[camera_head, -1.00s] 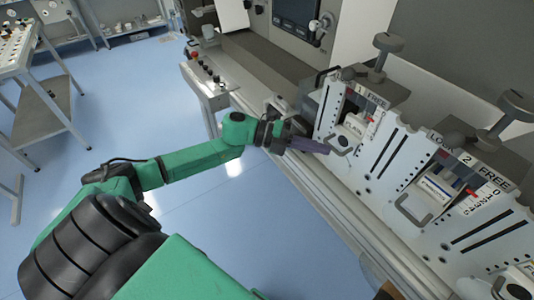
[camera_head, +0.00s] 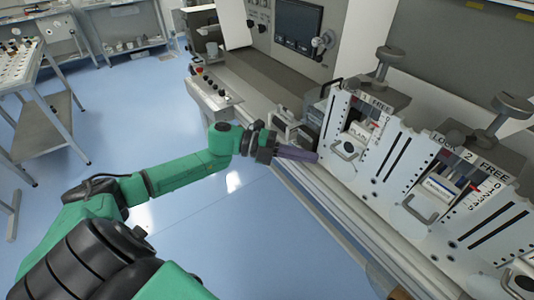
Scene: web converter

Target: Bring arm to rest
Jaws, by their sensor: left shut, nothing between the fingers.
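My left arm is green with black joints and reaches in from the lower left. My left gripper (camera_head: 298,153) has purple-grey fingers that are shut and empty. I cannot tell whether the tips touch the panel. My right gripper is not in view.
The panel carries grey clamp knobs (camera_head: 389,54) and handles (camera_head: 424,208). A control box (camera_head: 213,98) with buttons stands beyond the arm, and a screen (camera_head: 299,25) is behind it. A grey cart (camera_head: 48,115) stands at left. The blue floor between is clear.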

